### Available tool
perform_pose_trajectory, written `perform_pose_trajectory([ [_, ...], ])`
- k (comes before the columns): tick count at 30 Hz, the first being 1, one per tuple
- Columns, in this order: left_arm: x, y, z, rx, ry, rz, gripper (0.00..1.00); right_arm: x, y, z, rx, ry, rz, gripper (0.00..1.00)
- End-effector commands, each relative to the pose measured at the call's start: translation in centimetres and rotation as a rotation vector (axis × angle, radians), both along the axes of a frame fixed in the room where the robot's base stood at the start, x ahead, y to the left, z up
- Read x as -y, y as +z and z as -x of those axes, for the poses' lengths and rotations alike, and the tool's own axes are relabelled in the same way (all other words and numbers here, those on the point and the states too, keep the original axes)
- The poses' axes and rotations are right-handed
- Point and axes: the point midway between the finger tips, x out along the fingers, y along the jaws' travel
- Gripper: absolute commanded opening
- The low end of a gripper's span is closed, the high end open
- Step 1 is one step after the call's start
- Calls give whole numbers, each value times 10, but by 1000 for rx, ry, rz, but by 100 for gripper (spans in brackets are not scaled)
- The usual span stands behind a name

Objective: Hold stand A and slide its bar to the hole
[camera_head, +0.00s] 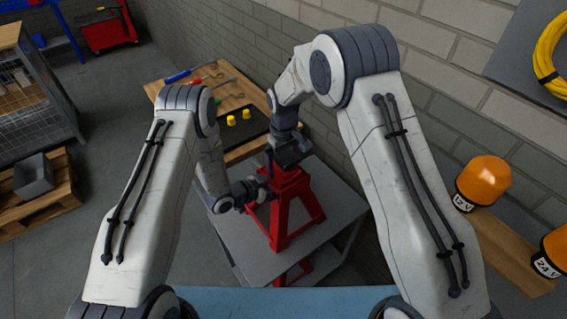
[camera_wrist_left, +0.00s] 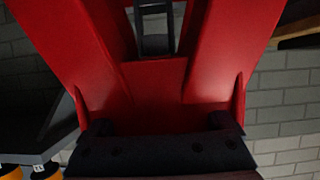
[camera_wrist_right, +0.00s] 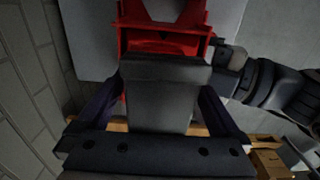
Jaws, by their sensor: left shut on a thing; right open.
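The red stand (camera_head: 292,192) is upright on a grey table. It fills much of the left wrist view (camera_wrist_left: 160,80). The bar's dark grey head (camera_wrist_right: 162,90) sticks up from the top of the stand in the right wrist view. My right gripper (camera_wrist_right: 160,112) is open, with one finger on each side of this head; I cannot tell whether they touch it. In the head view my right gripper (camera_head: 290,158) hides the bar. The hole cannot be made out.
The grey table (camera_head: 343,207) has bare room right of the stand. Another red piece (camera_head: 294,272) shows below the tabletop. A wooden bench (camera_head: 240,93) with tools and yellow pieces (camera_head: 231,120) stands behind, and a brick wall runs close on the right. Orange canisters (camera_head: 487,178) stand at right.

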Motion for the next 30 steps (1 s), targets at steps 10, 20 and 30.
perform_pose_trajectory([
  [10, 0, 2, -2, 4, 3, 2, 0, -1, 56, -2, 7, 0, -2, 100],
  [20, 0, 2, -2, 5, 4, 2, 0, -1, 111, -1, 3, 1, -1, 100],
  [30, 0, 2, -3, 5, 4, 2, 0, -1, 119, 0, 0, 0, 0, 100],
])
